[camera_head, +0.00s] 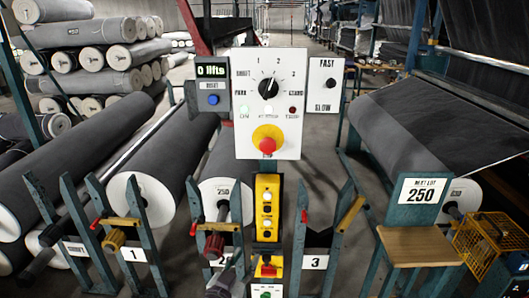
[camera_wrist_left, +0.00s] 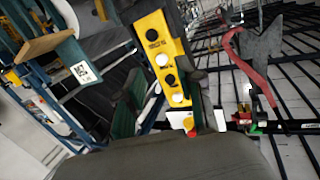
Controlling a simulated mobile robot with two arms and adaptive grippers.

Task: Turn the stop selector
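A black rotary selector knob (camera_head: 268,88) sits high on the white control panel (camera_head: 246,110) in the head view. Labels, including 1 and 2, ring it; its white pointer appears to point up and slightly right. A red mushroom button on a yellow base (camera_head: 267,140) is below it. In the wrist view my left gripper (camera_wrist_left: 165,92) has its two dark fingers apart, with nothing held. A yellow pendant with buttons (camera_wrist_left: 160,50) shows beyond and between them. My right gripper is in neither view.
A small box with a FAST/SLOW knob (camera_head: 324,85) is right of the panel, and a lift counter (camera_head: 213,83) is left. The yellow pendant (camera_head: 267,208) hangs below. Grey rolls (camera_head: 75,165) on stands fill the left; a wooden shelf (camera_head: 420,246) stands right.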

